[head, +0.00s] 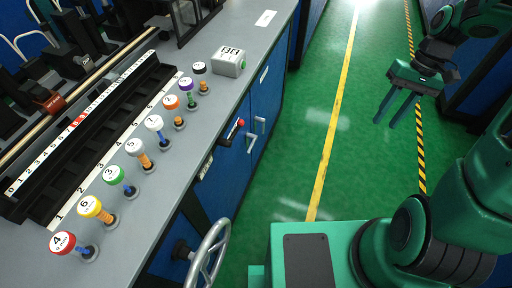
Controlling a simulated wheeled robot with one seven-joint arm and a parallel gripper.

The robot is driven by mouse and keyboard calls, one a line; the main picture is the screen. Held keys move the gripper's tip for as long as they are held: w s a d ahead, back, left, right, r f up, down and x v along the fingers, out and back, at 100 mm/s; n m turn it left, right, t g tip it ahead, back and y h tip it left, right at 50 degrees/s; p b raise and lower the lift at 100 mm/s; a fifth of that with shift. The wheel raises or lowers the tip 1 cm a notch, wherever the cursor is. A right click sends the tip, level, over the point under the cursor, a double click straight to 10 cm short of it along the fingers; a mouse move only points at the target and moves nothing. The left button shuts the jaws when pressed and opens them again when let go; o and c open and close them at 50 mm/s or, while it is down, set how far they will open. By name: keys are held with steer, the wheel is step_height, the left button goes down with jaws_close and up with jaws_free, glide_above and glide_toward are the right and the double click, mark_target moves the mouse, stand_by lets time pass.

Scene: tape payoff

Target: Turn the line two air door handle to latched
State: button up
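A short handle with a red tip (237,126) sticks out from the blue front of the bench, just below the grey top's edge. Two silver bar handles (251,138) are side by side on the blue doors right of it. No label tells me which of these is the line two air door handle, and I cannot tell whether any is latched. My gripper (391,111) is at the upper right, over the green floor, far from the bench.
The grey bench top (190,150) holds a row of several numbered coloured knobs (124,177), a black slotted rail and a grey box (229,62). A silver handwheel (209,250) stands out at the bench's lower front. The green floor (300,130) between bench and gripper is clear.

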steer(key=w+a+f+n+g+y, duration=0.1)
steer(key=w+a+f+n+y, duration=0.1)
steer(key=w+a+f, duration=0.35)
steer(key=t+y, duration=0.2)
steer(key=y, duration=1.2)
glide_toward(252, 147)
steer(key=a, duration=0.8)
steer(key=shift+a+f, duration=0.25)
steer(key=shift+a, duration=0.05)
jaws_close()
